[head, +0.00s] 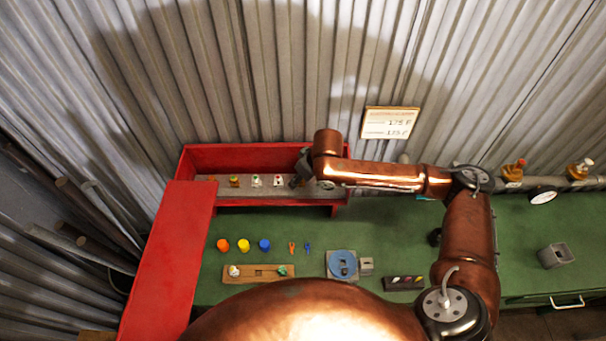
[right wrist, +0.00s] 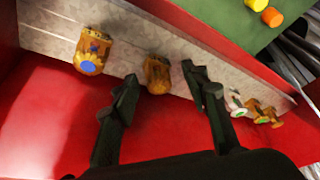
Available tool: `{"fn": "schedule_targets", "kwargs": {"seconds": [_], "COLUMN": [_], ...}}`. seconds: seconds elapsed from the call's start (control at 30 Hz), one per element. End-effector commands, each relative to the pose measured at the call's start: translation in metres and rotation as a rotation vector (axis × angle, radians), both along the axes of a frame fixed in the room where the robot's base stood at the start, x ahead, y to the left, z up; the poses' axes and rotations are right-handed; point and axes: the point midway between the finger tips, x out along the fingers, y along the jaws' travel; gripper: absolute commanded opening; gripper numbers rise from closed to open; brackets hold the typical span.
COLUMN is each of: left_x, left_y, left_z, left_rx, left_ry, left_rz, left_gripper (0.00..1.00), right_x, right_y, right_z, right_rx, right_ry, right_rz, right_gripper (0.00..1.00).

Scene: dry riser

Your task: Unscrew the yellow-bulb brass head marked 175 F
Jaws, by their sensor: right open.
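A row of small sprinkler heads sits on a grey strip (head: 210,186) in the red cabinet (head: 265,155). In the head view the leftmost head (head: 235,181) is brass with a yellowish-green top; its marking is too small to read. My right gripper (head: 302,170) is at the strip's right end. In the right wrist view its open fingers (right wrist: 159,75) stand either side of a brass head (right wrist: 157,74), apart from it; its bulb colour is not visible. A brass head with a blue end (right wrist: 90,52) is to its left, and several heads, one white (right wrist: 234,102), are to the right.
A wall sign (head: 389,122) reads 175 F and 135 F. The green bench (head: 230,222) holds orange (head: 223,245), yellow (head: 244,245) and blue (head: 265,245) caps, a wooden rack (head: 255,273) and a blue fixture (head: 342,264). The cabinet's red door (head: 170,260) stands left.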

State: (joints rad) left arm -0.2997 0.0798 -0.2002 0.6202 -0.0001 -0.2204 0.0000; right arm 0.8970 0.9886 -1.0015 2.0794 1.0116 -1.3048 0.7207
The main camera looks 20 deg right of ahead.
Motion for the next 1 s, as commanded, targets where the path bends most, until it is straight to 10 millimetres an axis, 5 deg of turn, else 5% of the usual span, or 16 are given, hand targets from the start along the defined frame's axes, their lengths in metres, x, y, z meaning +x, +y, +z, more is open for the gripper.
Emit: {"fn": "schedule_targets", "kwargs": {"seconds": [0.33,0.9,1.0], "left_x": [0.0002,0.0003,0.0003], "left_y": [-0.0004,-0.0004,-0.0005], "left_z": [0.0001,0.0000,0.0001], "left_rx": [0.000,0.000,0.000], "left_ry": [0.000,-0.001,-0.001], "left_rz": [0.000,0.000,0.000], "left_gripper": [0.40,0.40,0.40], "right_x": [0.0014,0.0014,0.0014], "right_y": [0.0008,0.0005,0.0004], "right_z": [-0.0029,-0.0027,-0.0027], "right_rx": [-0.001,-0.001,-0.001], "right_ry": [-0.002,0.000,0.000], "right_rz": [0.001,0.000,0.000], "right_gripper": [0.40,0.01,0.00]}}
